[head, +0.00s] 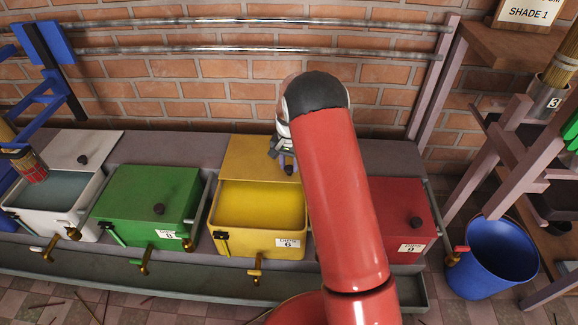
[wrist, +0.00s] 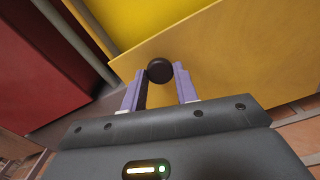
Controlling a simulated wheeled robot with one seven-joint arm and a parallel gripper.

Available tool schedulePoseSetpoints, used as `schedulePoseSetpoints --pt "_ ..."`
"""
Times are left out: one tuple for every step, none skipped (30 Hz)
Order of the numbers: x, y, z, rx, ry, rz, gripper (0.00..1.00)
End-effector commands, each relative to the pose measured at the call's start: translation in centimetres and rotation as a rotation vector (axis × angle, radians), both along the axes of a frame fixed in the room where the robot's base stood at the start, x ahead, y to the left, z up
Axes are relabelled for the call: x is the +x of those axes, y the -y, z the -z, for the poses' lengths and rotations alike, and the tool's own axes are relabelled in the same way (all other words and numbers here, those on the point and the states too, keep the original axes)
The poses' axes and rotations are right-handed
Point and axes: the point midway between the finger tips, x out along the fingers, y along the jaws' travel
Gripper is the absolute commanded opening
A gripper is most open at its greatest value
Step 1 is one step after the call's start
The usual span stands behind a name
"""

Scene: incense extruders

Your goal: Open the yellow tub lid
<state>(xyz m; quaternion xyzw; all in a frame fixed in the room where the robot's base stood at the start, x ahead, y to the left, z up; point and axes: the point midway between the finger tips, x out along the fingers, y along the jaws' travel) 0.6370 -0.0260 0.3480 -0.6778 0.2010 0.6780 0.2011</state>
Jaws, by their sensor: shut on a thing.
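The yellow tub (head: 262,240) stands in the row, with its mouth uncovered and its yellow inside showing. Its yellow lid (head: 250,155) is at the back of the tub, behind the opening. My gripper (head: 288,165) is at the right part of the lid, partly hidden by my red arm. In the wrist view my gripper (wrist: 160,82) is shut on the dark round knob (wrist: 160,70) of the lid (wrist: 225,60). The tub's inside (wrist: 135,20) shows past the lid there.
A green tub (head: 145,205) with its lid shut stands left. A white tub (head: 50,195), open, is farther left. A red tub (head: 400,205) stands right, partly behind my arm. Metal pipes (head: 250,50) run along the brick wall. A blue bucket (head: 490,260) is at right.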

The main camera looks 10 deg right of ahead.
Motion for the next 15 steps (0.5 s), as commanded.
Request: schedulePoseSetpoints --pt "0.07 -0.01 -0.05 0.000 0.002 0.000 0.00" --pt "0.07 -0.01 -0.05 0.000 0.002 0.000 0.00" --pt "0.07 -0.01 -0.05 0.000 0.002 0.000 0.00" --pt "0.06 -0.02 -0.05 0.000 0.002 0.000 0.00" --pt "0.06 -0.02 -0.05 0.000 0.002 0.000 0.00" --pt "0.06 -0.02 -0.05 0.000 0.002 0.000 0.00" --pt "0.05 -0.03 -0.05 0.000 0.002 0.000 0.00" --pt "0.05 -0.03 -0.05 0.000 0.002 0.000 0.00" --pt "0.05 -0.03 -0.05 0.000 0.001 0.000 0.35" --pt "0.04 -0.03 -0.05 0.000 0.001 0.000 0.39" --pt "0.04 -0.03 -0.04 0.000 0.001 0.000 0.43" --pt "0.03 -0.03 -0.04 0.000 0.001 -0.001 0.48" --pt "0.03 -0.03 -0.03 0.000 0.001 0.000 0.52" --pt "0.02 -0.03 -0.03 -0.001 0.001 0.000 0.52" --pt "0.02 -0.03 -0.02 -0.001 0.001 0.000 0.52"
